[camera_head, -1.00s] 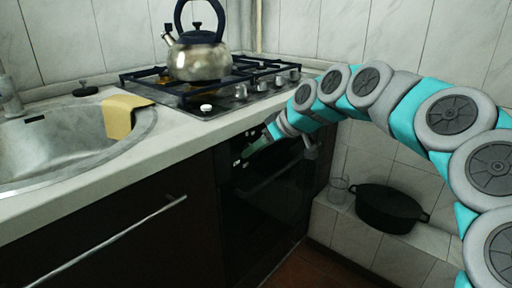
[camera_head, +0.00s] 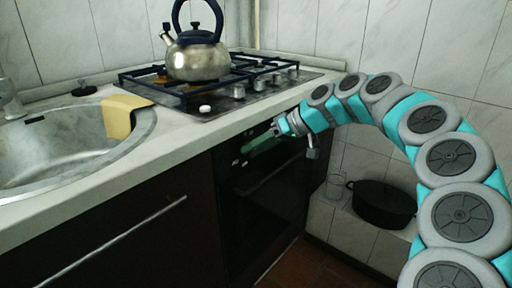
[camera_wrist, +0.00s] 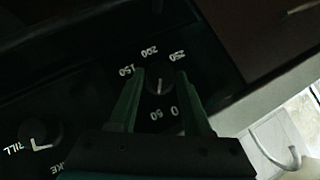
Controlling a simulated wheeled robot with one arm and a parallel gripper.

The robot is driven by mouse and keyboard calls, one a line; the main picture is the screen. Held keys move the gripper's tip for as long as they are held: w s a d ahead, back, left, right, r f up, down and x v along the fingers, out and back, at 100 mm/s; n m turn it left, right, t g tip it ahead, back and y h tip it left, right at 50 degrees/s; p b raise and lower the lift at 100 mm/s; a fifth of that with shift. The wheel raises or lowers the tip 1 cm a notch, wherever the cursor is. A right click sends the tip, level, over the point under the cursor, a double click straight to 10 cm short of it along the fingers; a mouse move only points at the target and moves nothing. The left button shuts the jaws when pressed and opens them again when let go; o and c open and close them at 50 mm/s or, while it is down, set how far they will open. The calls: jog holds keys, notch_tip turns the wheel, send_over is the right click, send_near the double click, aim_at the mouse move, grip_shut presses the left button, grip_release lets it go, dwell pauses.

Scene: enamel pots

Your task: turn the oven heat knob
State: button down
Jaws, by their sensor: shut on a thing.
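In the wrist view, the oven heat knob (camera_wrist: 158,86) is a small dark round knob with a pale pointer line. The figures 0, 50, 150, 200 and 250 ring it on the black panel. My gripper (camera_wrist: 160,74) has a green finger on each side of the knob and is shut on it. In the head view, my gripper (camera_head: 276,128) is at the upper front of the black oven (camera_head: 265,205), below the worktop edge. The knob cannot be made out there. Its exact setting is hard to read in the dim light.
A second knob (camera_wrist: 40,133) sits to the left on the panel. A kettle (camera_head: 198,60) stands on the hob (camera_head: 215,98) above. The sink (camera_head: 60,145) is at left.

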jog(key=shift+c, duration=2.2)
grip_release()
jog(key=v, duration=0.7)
jog(key=shift+d+r+b, duration=0.2)
jog(key=shift+d+b, duration=0.1)
jog(key=shift+d, duration=0.05)
jog(key=s+a+f+g+h, duration=0.1)
jog(key=s+f+h, duration=0.1)
jog(key=s, duration=0.8)
jog(key=s+a+f+g+h, duration=0.1)
jog(key=s+f+h, duration=0.1)
jog(key=s, duration=0.7)
jog(key=s+d+f+m+g+h, duration=0.1)
jog(key=s+d+f+m+h, duration=0.2)
jog(key=s+d+f, duration=0.3)
jog(key=s+d+f+m+h, duration=0.3)
jog(key=s+d+f, duration=0.4)
jog(key=s, duration=0.9)
notch_tip(320, 180, down, 4)
jog(key=shift+d+r+m+g, duration=0.25)
jog(key=shift+m+g, duration=0.15)
jog(key=shift+m, duration=0.5)
